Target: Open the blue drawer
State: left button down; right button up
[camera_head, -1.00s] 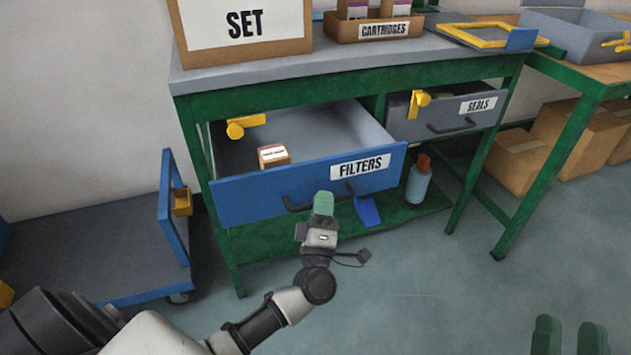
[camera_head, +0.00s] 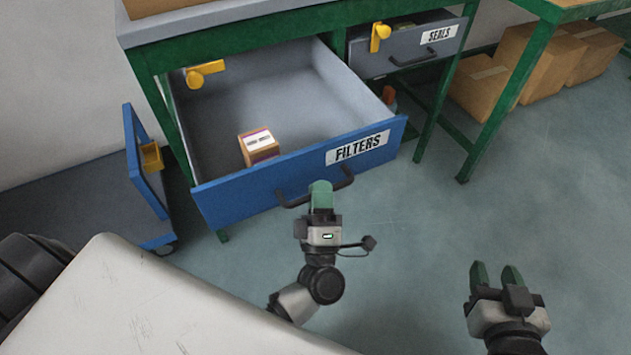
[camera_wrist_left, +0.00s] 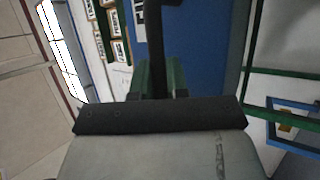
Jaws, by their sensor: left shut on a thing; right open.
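The blue drawer (camera_head: 240,200) labelled FILTERS is pulled well out of the green workbench, and its grey inside shows. A small box (camera_head: 258,146) stands inside it near the front panel. My left gripper (camera_head: 320,190) is shut on the drawer's dark handle (camera_head: 290,200), at the middle of the front panel. The left wrist view also shows the handle (camera_wrist_left: 155,50) as a dark bar running between the green fingers (camera_wrist_left: 158,78). My right gripper (camera_head: 496,274) is open and empty, over the floor to the right and apart from the drawer.
A grey drawer labelled SEALS (camera_head: 408,55) with a yellow latch is to the right of the blue one. Another yellow latch (camera_head: 205,74) is at the blue drawer's upper left. A blue cart (camera_head: 145,180) stands left. Cardboard boxes (camera_head: 485,82) stand at the right. The floor in front is clear.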

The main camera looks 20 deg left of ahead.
pick_arm(q)
jog(key=shift+f, duration=0.1)
jog(key=c, duration=1.4)
grip_release()
jog(key=v, duration=1)
jog(key=shift+s+d+f, duration=0.15)
jog(key=shift+s, duration=0.2)
